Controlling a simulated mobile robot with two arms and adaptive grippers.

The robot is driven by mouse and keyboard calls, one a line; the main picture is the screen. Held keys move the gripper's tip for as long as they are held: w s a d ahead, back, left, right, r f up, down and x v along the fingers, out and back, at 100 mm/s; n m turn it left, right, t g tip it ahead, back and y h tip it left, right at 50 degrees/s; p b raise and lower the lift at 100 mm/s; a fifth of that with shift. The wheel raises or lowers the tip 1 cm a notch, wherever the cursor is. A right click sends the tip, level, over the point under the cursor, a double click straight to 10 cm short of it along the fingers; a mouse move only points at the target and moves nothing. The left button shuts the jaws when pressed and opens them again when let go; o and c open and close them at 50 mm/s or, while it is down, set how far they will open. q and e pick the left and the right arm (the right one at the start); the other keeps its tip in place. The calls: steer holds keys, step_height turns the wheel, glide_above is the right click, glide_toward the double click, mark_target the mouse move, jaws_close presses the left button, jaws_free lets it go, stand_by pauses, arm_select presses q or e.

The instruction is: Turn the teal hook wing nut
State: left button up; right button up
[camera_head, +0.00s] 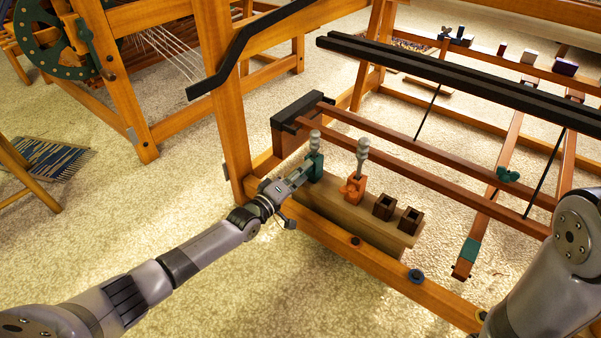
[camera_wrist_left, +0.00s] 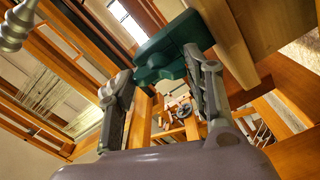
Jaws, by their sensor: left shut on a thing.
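The teal hook holder (camera_head: 315,168) stands at the left end of a wooden block on the loom frame, with a pale grey knobbed handle (camera_head: 315,143) upright in it. My left gripper (camera_head: 301,176) reaches it from the left. In the left wrist view its two fingers (camera_wrist_left: 160,76) are shut on a dark teal winged piece (camera_wrist_left: 172,48), the wing nut. The holder's far side is hidden. Another teal wing-shaped piece (camera_head: 508,175) sits on a loom bar at the right. My right arm shows at the right edge; its gripper is out of view.
Beside the teal holder, an orange holder (camera_head: 353,188) carries a similar handle, then come two empty brown sockets (camera_head: 384,206). Wooden bars (camera_head: 430,157) and a black rail (camera_head: 450,70) run behind. Carpet (camera_head: 200,200) is free at the left.

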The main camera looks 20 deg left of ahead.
arm_select(q)
steer(key=o, duration=1.1)
steer(key=shift+o, duration=0.2)
steer(key=shift+s+a, duration=0.1)
steer(key=shift+s, duration=0.05)
steer(key=v, duration=1.1)
steer(key=shift+s, duration=0.4)
steer(key=shift+a, duration=0.1)
